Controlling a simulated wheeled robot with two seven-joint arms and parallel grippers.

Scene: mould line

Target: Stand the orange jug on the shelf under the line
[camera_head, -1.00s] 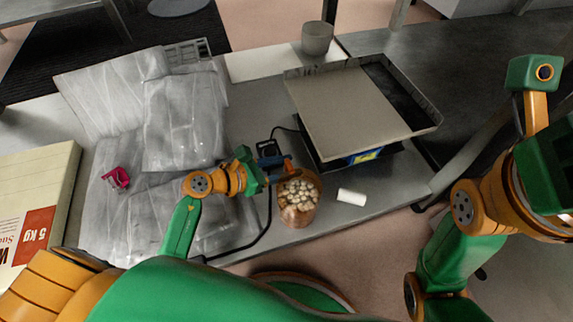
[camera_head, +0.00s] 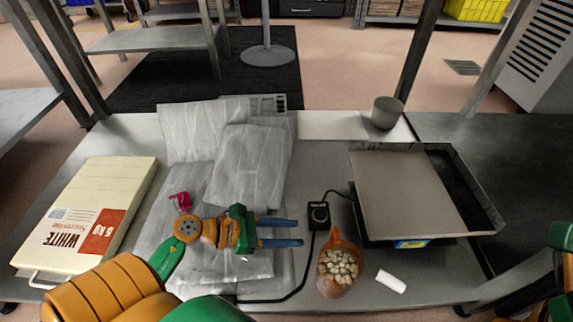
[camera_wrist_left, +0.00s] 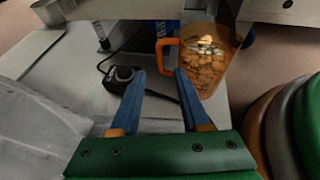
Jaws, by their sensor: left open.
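The orange jug (camera_head: 338,272) is see-through and filled with pale lumps. It stands upright near the front edge of the grey worktop (camera_head: 318,165), its handle at the back. It also shows in the left wrist view (camera_wrist_left: 207,72), handle towards the fingers. My left gripper (camera_head: 301,232) is open and empty, left of the jug and a little behind it. Its blue fingers (camera_wrist_left: 161,76) point towards the handle side, with a gap to the jug. My right gripper is out of view; only arm parts show at the right edge. I cannot tell which surface is the shelf.
A black control box (camera_head: 319,214) with a cable is close to the fingertips. A tray with a flat board (camera_head: 405,190) stands right of the jug. Plastic bags (camera_head: 248,165), a pink clip (camera_head: 181,201) and a 6 kg pack (camera_head: 90,215) are left; a grey cup (camera_head: 387,112) stands behind.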

